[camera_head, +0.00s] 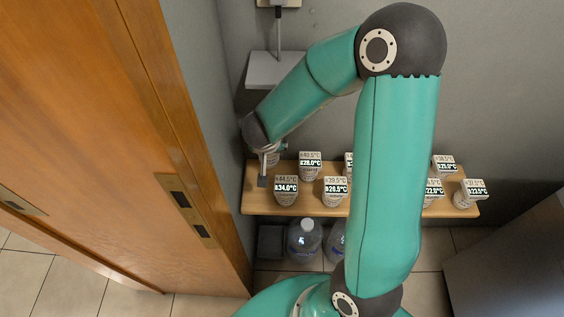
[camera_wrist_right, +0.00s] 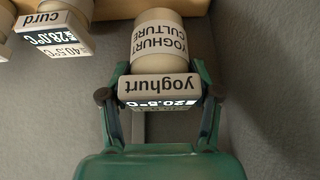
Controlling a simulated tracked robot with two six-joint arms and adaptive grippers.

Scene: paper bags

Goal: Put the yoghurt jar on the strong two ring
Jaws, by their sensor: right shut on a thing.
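The yoghurt jar (camera_wrist_right: 158,42) is cream, with "YOGHURT CULTURE" lettering and a block at its near end reading "yoghurt" above a temperature display. In the wrist view my right gripper (camera_wrist_right: 160,93) has a finger on each side of this block and is shut on the jar. In the head view my right gripper (camera_head: 266,162) is at the left end of the wooden shelf (camera_head: 300,205), mostly hidden by my wrist. Whether the jar touches the shelf I cannot tell. My left gripper is not in view. No ring is visible.
Several similar jars stand along the shelf, including a curd jar (camera_wrist_right: 62,35) beside the yoghurt jar. My arm hides the shelf's middle. Large clear bottles (camera_head: 304,240) stand below it. A wooden door (camera_head: 90,130) is at left; a grey cabinet (camera_head: 510,235) is at lower right.

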